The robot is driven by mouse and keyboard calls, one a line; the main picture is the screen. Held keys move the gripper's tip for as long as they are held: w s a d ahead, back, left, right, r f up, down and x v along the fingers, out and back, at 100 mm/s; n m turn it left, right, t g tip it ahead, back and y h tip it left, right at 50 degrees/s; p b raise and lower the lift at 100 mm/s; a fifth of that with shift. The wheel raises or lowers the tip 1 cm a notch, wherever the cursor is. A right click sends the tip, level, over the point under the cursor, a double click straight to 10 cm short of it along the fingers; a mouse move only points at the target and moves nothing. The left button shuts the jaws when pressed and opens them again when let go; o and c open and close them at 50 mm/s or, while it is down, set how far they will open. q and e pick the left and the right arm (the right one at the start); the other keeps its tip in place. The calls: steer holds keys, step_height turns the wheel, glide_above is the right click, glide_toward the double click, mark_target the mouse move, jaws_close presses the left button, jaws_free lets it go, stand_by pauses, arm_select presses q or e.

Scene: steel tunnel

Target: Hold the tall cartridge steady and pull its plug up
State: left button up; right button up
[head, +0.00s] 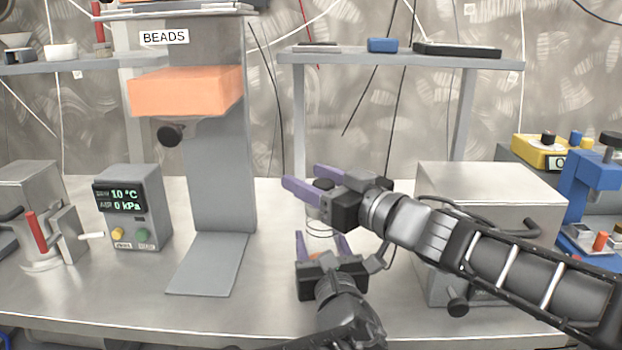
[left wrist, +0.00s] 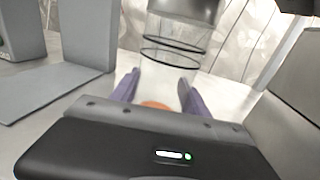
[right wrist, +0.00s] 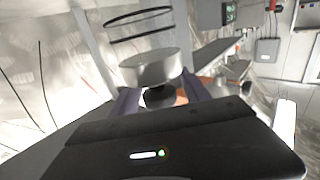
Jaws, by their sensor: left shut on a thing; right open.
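The tall cartridge is a clear tube (head: 320,229) with dark rings, standing upright near the middle of the bench. It also shows in the left wrist view (left wrist: 165,52). My left gripper (head: 321,241) is shut on its lower part, where an orange patch (left wrist: 155,105) shows between the fingers. The plug (right wrist: 150,68) is a grey cylinder with a black knob (right wrist: 158,97), at the cartridge's top. My right gripper (head: 304,179) is open at the plug, with the black knob between its fingers. Whether the fingers touch the knob cannot be told.
A grey stand labelled BEADS (head: 220,180) with an orange block (head: 186,91) rises behind left. A display box (head: 133,210) stands left of it. A metal box (head: 488,200) stands close on the right, beneath my right forearm. Shelves (head: 400,58) hang behind.

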steer(key=shift+c, duration=0.5)
jaws_close()
stand_by(1.0)
